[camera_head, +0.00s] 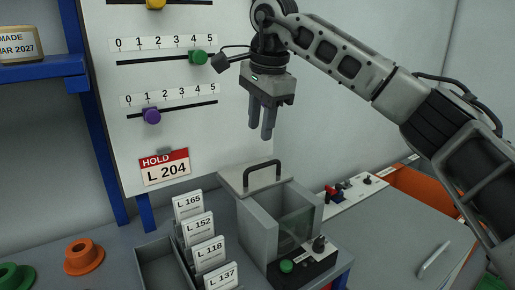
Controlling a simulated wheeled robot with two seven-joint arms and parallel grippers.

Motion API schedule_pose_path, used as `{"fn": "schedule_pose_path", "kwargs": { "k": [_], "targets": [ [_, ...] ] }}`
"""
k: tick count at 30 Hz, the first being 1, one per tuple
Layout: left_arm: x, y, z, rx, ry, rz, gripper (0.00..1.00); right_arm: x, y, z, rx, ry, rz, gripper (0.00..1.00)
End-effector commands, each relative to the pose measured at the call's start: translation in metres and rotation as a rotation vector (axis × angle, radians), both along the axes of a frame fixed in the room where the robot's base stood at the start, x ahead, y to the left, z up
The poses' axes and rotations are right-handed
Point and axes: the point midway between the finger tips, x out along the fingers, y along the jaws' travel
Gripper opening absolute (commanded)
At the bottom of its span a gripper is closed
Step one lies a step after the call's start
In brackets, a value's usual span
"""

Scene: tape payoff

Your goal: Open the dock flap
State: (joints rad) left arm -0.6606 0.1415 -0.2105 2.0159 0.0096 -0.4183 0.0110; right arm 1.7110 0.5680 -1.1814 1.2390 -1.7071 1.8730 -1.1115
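The dock (257,232) is a grey box on the bench, right of the card rack. A pale flap (232,177) with a dark bar handle (262,168) lies at its top rear; I cannot tell its exact angle. A see-through panel (298,226) shows at the dock's front right. My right gripper (261,132) hangs above the handle, fingers pointing down, with a small gap between them. It holds nothing and is apart from the handle. My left gripper is out of view.
A black base with a green button (286,266) and a dark knob (319,244) sits before the dock. A rack of labelled cards (198,232) stands close on its left. A slider board (165,75) rises behind. Orange (84,257) and green (15,277) spools lie left. The right bench (385,235) is mostly clear.

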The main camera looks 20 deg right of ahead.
Motion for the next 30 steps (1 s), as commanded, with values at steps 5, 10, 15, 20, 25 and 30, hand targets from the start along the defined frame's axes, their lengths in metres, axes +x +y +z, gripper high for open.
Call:
{"fn": "schedule_pose_path", "kwargs": {
  "k": [5,10,15,20,25,30],
  "targets": [
    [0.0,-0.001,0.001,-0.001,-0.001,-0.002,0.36,-0.007,-0.001,0.039,0.002,-0.003,-0.001,0.32],
    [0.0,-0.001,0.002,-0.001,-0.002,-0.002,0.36,-0.011,-0.002,0.061,0.001,-0.003,-0.001,0.32],
    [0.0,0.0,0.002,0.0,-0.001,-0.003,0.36,-0.013,-0.003,0.068,0.0,0.0,0.0,0.32],
    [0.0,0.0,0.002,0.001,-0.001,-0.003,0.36,-0.013,-0.003,0.068,0.0,0.0,0.0,0.32],
    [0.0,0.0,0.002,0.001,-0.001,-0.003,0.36,-0.013,-0.003,0.068,0.0,0.0,0.0,0.32],
    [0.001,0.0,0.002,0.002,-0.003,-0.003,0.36,-0.013,-0.003,0.068,0.0,0.0,-0.001,0.32]
  ]
}}
